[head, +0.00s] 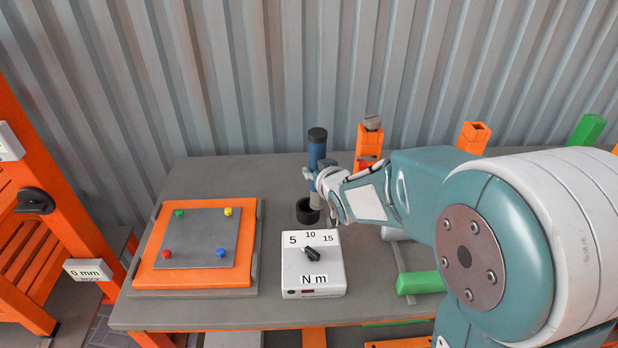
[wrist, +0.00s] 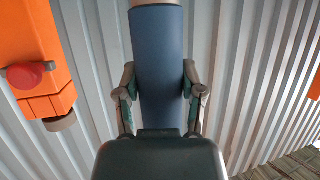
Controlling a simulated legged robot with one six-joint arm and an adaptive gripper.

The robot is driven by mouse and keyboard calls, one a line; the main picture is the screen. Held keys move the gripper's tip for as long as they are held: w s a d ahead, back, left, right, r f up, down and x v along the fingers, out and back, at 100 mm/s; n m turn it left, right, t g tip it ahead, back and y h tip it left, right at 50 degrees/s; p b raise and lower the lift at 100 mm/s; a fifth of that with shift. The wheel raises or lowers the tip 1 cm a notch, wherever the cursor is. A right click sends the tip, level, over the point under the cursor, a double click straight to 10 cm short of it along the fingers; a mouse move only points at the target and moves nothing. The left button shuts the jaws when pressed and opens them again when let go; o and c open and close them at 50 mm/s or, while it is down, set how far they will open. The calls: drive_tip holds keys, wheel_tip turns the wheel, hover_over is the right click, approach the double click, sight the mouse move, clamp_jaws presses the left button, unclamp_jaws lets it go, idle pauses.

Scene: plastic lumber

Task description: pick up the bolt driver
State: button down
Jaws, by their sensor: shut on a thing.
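The bolt driver (head: 317,146) is an upright blue cylinder with a dark cap. Its lower end is at a black round holder (head: 307,211) on the grey table; whether it is still inside the holder I cannot tell. My gripper (head: 313,178) reaches it from the right and is shut around its body. In the wrist view the blue body (wrist: 157,55) stands between both fingers of my gripper (wrist: 160,95), one at each side. The tool's lower part is partly hidden by my gripper in the head view.
A white torque box (head: 312,265) with a black knob stands just in front. An orange plate (head: 190,282) with coloured pegs lies at left. An orange post (head: 368,145) with a red button stands behind my gripper. A corrugated wall (head: 230,80) closes the back.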

drive_tip(key=w+d+v, duration=0.1)
drive_tip(key=d+v, duration=0.1)
drive_tip(key=v, duration=0.8)
drive_tip(key=shift+s+d+r, duration=0.2)
drive_tip(key=shift+s+r, duration=0.2)
drive_tip(key=shift+r, duration=0.15)
drive_tip(key=shift+w, duration=0.15)
